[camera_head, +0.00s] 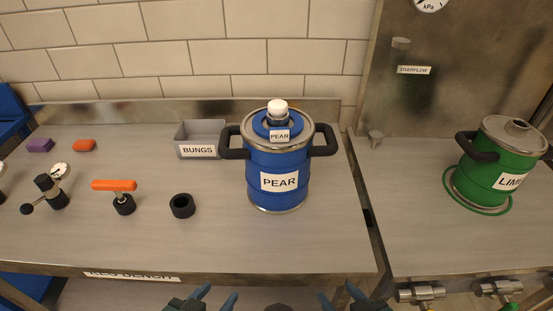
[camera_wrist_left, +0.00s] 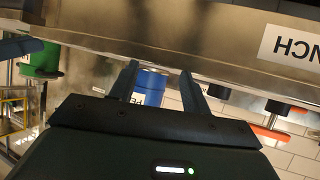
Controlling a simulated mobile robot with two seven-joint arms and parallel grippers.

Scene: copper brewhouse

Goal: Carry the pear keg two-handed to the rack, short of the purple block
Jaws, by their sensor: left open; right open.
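The pear keg (camera_head: 277,180) is blue with two black side handles, PEAR labels and a white-topped cap, and stands upright on the steel bench. It also shows upside down between the fingers in the left wrist view (camera_wrist_left: 152,84), some way beyond them. My left gripper (camera_head: 217,296) and right gripper (camera_head: 339,294) are open and empty at the bottom of the head view, in front of the bench edge and apart from the keg. The purple block (camera_head: 40,145) lies at the bench's far left. I cannot make out a rack in these frames.
On the bench (camera_head: 225,245) are a grey BUNGS tray (camera_head: 203,132) touching or close to the keg's left handle, a black ring (camera_head: 182,206), an orange-handled valve (camera_head: 123,203), a gauge fitting (camera_head: 50,191) and an orange block (camera_head: 84,146). A green keg (camera_head: 495,170) stands on the right counter, across a gap.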

